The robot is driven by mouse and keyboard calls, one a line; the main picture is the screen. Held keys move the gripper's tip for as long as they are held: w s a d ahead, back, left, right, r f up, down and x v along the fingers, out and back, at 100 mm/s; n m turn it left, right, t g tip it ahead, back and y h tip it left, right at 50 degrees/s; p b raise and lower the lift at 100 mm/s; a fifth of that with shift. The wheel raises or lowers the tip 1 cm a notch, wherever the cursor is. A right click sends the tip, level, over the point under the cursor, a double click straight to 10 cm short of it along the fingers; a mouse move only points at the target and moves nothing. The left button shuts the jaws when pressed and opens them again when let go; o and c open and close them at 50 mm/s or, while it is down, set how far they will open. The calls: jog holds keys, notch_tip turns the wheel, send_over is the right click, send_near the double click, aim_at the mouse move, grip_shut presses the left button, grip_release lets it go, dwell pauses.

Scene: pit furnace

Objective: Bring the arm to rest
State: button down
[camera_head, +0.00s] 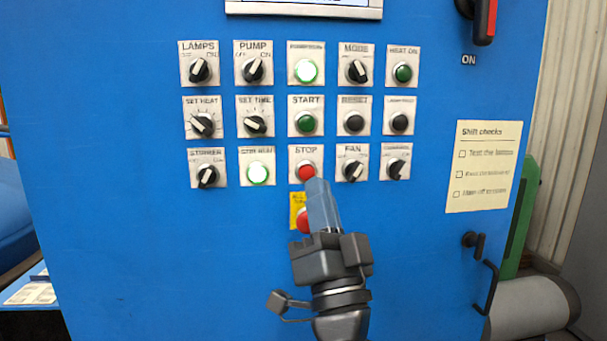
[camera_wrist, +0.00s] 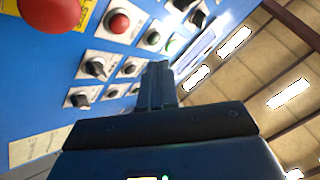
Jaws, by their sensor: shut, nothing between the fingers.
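My gripper (camera_head: 316,184) is in front of the blue control panel (camera_head: 110,240), its fingers shut together with nothing between them. In the head view its tips overlap the lower edge of the red STOP button (camera_head: 306,172). I cannot tell from this view whether they touch it. The wrist view shows the closed fingers (camera_wrist: 158,68) pointing up along the panel, with a red button (camera_wrist: 118,23) to their left. A red emergency button (camera_head: 303,220) on a yellow plate is partly hidden behind the fingers.
Rows of knobs and buttons surround the gripper, including a lit green lamp (camera_head: 306,71) and the FAN knob (camera_head: 353,171). A red-handled switch (camera_head: 484,20) and a door handle (camera_head: 488,288) stick out at right. A paper note (camera_head: 483,166) is flat. The panel's lower left is bare.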

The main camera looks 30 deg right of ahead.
jog(key=s+d+f+n+g+y, duration=0.2)
jog(key=s+f+n+g+y, duration=0.5)
jog(key=s+f, duration=1)
jog(key=s+f+n+g, duration=0.1)
jog(key=s+f, duration=0.3)
jog(key=s, duration=0.6)
jog(key=s+a+f+n+g+h, duration=0.1)
jog(key=s+f+g, duration=0.2)
jog(key=s, duration=0.8)
notch_tip(320, 180, down, 2)
jog(key=shift+s+a+f+n+g, duration=0.1)
jog(key=shift+s+a+n+g, duration=0.1)
jog(key=shift+a+n+g, duration=0.15)
jog(key=c, duration=1.9)
grip_release()
